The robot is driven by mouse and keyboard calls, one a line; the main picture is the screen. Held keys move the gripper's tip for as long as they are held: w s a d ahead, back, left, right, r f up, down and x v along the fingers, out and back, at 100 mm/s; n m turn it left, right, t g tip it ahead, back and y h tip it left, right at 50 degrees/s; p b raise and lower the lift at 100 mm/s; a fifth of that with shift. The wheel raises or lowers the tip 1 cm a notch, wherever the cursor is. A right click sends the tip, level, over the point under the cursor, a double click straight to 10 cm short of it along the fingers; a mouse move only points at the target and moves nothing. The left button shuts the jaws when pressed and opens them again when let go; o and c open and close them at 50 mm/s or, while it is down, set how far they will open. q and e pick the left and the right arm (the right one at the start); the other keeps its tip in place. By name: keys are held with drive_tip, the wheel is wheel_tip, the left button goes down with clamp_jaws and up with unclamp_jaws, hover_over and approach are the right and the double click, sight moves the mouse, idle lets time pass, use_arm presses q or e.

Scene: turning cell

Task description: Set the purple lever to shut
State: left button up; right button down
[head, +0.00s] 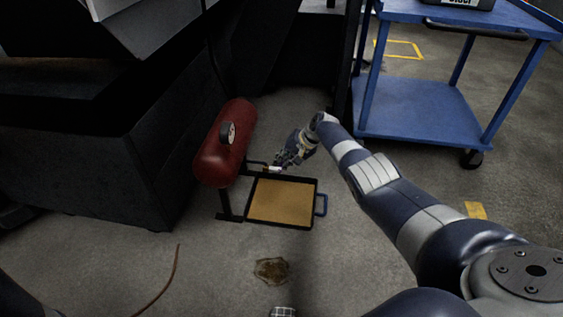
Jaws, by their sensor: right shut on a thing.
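A red tank (226,140) with a round gauge (227,132) stands on dark legs on the floor at the middle left. A thin pipe comes out of its right side towards a small pale fitting (273,169). My right gripper (280,163) is at this fitting, shut on a small part there. The gripper covers that part. I cannot make out any purple colour or the lever's angle at this size. My left gripper is not in view.
A brown stain (271,271) marks the floor in front. A blue cart (420,108) stands at upper right; dark machinery (85,150) fills the left.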

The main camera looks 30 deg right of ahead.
drive_tip(key=c, duration=1.7)
unclamp_jaws()
drive_tip(key=shift+o, duration=0.2)
drive_tip(key=shift+d, duration=0.1)
drive_tip(key=v, duration=1.2)
